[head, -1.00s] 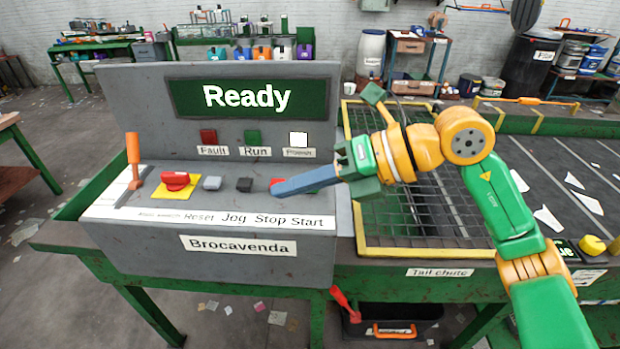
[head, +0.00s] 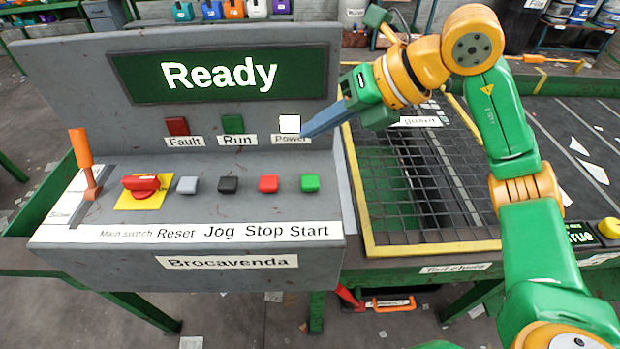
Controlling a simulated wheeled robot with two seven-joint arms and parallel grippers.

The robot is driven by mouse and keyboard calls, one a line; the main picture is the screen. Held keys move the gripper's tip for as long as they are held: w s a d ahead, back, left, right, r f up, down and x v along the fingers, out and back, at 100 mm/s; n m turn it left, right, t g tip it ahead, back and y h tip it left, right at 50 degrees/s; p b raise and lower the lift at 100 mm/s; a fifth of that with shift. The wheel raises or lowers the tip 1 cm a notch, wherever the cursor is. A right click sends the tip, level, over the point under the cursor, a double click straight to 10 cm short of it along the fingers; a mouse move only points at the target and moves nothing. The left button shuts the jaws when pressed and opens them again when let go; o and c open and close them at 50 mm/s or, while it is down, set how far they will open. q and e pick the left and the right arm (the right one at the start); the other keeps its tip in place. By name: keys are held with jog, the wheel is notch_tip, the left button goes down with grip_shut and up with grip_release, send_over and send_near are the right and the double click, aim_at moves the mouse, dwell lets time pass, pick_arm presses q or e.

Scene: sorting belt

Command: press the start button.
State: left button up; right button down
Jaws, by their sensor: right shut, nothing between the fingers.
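The green start button (head: 310,183) is at the right end of the button row, above the label "Start". It is fully visible. My right gripper (head: 310,129) is shut and empty. Its blue fingers point left, above and behind the start button in the picture and apart from it, with the tip near the "Power" label. The grey control console (head: 222,262) has a screen (head: 220,74) reading "Ready". The power lamp (head: 290,124) is lit white, while the red fault lamp (head: 177,126) and green run lamp (head: 232,124) look dark. My left gripper is out of view.
Left of the start button are the red stop button (head: 268,184), black jog button (head: 228,185), grey reset button (head: 187,185) and red main switch (head: 142,184). An orange-handled lever (head: 82,150) stands at far left. A yellow-framed mesh guard (head: 420,160) lies right of the console.

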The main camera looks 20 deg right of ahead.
aim_at(316, 183)
notch_tip(316, 183, down, 8)
jog(key=b, duration=0.7)
jog(key=shift+w+f, duration=0.1)
jog(key=shift+f, duration=0.05)
jog(key=shift+w+f, duration=0.1)
jog(key=shift+f, duration=0.1)
jog(key=shift+r, duration=0.1)
dwell(1.1)
jog(key=shift+f+b, duration=0.4)
jog(key=shift+b, duration=0.1)
jog(key=shift+f+b, duration=0.45)
jog(key=shift+f, duration=0.1)
dwell(0.4)
jog(key=shift+r, duration=0.15)
jog(key=shift+r+p, duration=0.85)
jog(key=shift+p, duration=0.05)
